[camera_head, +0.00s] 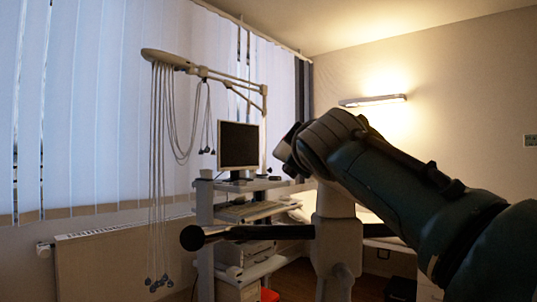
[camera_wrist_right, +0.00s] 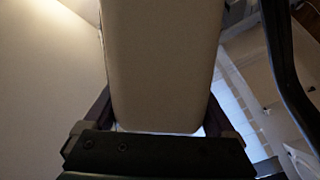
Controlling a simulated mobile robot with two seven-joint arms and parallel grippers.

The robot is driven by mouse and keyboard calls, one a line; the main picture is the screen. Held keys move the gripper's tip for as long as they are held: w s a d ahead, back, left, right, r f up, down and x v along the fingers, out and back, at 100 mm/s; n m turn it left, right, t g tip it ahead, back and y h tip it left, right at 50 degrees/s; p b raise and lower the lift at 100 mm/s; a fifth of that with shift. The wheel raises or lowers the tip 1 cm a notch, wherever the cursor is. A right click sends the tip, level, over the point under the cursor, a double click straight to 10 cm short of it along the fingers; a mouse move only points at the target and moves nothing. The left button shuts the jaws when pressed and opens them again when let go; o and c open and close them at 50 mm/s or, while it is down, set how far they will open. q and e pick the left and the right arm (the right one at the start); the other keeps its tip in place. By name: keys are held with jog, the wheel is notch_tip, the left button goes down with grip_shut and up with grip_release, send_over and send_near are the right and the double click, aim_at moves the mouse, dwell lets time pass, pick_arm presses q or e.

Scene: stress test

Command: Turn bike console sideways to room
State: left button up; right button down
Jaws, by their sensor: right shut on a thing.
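The bike console (camera_wrist_right: 162,60) is a pale beige slab with rounded corners that fills the middle of the right wrist view. My right gripper (camera_wrist_right: 158,118) has a finger on each side of it and is shut on it. In the head view my right arm comes in from the right and its dark wrist covers most of the console. The bike's pale post (camera_head: 336,240) shows below the wrist, with a black handlebar (camera_head: 262,232) reaching left to a round end. My left gripper is not in view.
Behind the bike stands a cart with a monitor (camera_head: 238,146), a keyboard (camera_head: 245,210) and a printer-like box. A jointed arm (camera_head: 205,72) with hanging cables is at the left. A radiator (camera_head: 115,262) lies below the blinds. A black curved bar (camera_wrist_right: 287,75) passes right of the gripper.

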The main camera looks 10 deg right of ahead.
grip_release()
jog(key=shift+s, duration=0.45)
jog(key=s+a, duration=0.1)
jog(key=s, duration=0.8)
jog(key=shift+b, duration=0.35)
